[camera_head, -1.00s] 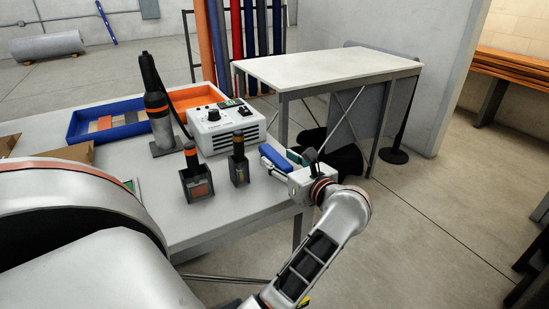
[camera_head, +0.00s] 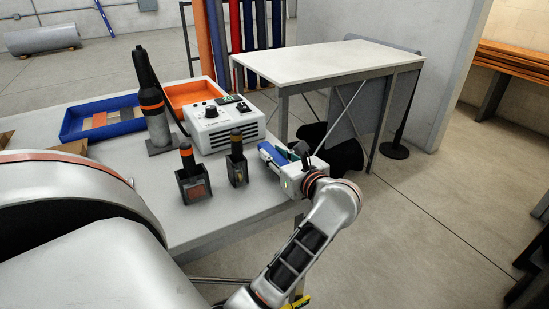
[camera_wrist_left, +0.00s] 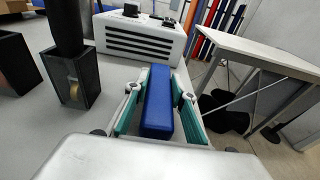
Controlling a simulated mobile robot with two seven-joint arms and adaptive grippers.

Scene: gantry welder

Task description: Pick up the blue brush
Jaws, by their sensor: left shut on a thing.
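The blue brush (camera_head: 268,152) is at the right end of the white worktable, beyond the two dark holders. My left gripper (camera_head: 278,155) is around it, its fingers pointing toward the table's far side. In the left wrist view the brush shows as a long blue block (camera_wrist_left: 157,105) between the green-padded fingers of the left gripper (camera_wrist_left: 158,97), which is shut on it. The brush's underside is hidden, so I cannot tell whether it touches the tabletop. My right gripper is not in view.
Two dark holders with handled tools (camera_head: 193,182) (camera_head: 237,165) stand left of the gripper. A white control box (camera_head: 225,130) is behind, with a torch on a stand (camera_head: 156,120), a blue tray (camera_head: 70,128) and an orange tray (camera_head: 190,94). A white side table (camera_head: 330,62) stands beyond.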

